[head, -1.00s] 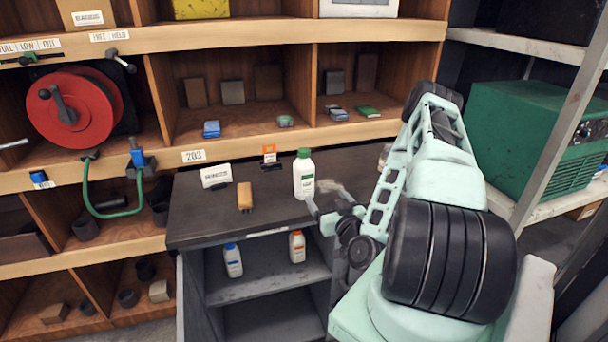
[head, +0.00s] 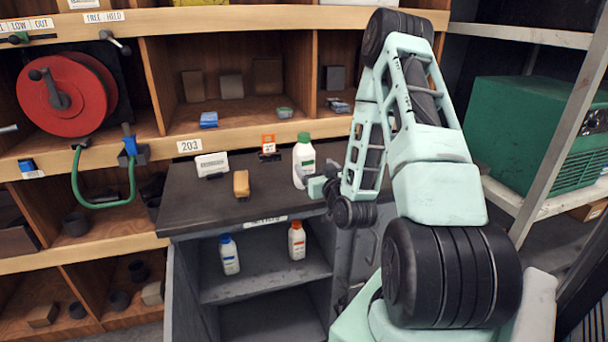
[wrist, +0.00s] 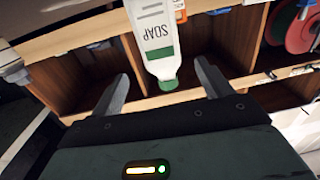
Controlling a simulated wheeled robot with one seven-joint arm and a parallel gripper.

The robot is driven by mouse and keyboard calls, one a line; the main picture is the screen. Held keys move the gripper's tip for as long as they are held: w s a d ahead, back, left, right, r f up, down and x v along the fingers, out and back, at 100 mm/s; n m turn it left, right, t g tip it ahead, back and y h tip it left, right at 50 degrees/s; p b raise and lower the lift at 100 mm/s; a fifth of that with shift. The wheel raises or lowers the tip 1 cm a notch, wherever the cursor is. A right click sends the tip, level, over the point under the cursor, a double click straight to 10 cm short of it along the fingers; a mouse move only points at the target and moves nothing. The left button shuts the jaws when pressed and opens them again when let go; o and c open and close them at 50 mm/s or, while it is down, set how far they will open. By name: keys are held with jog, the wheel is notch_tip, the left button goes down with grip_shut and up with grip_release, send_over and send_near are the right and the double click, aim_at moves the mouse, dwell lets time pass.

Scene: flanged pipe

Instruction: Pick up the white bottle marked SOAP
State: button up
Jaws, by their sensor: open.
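The white bottle marked SOAP (head: 303,158) stands upright on the dark cabinet top, with a green cap and a green label band. In the wrist view the same bottle (wrist: 154,30) appears upside down, its SOAP lettering legible. My gripper (head: 312,186) is close to the bottle's lower right in the head view, its fingers hard to make out. In the wrist view my gripper (wrist: 163,85) is open, with one finger to each side of the bottle's cap end. Neither finger visibly touches the bottle, and its depth between them is unclear.
A blue-capped bottle (head: 229,255) and an orange-capped bottle (head: 297,240) stand on the shelf below. Wooden shelving (head: 250,123) rises behind.

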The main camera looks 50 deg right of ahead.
aim_at(308, 159)
jog(key=shift+w+d+f+b, duration=0.25)
jog(key=shift+w+b, duration=0.15)
jog(key=shift+b, duration=1.85)
jog(key=b, duration=0.3)
jog(key=shift+w, duration=0.1)
jog(key=shift+r+p+x, duration=0.2)
jog(key=shift+p+x, duration=0.3)
jog(key=shift+x, duration=0.25)
jog(key=shift+r+p+x, duration=0.15)
jog(key=shift+p+x, duration=0.3)
jog(key=shift+x, duration=0.3)
jog(key=shift+p+x, duration=0.8)
jog(key=shift+x, duration=1.55)
jog(key=shift+a, duration=0.1)
jog(key=c, duration=1.3)
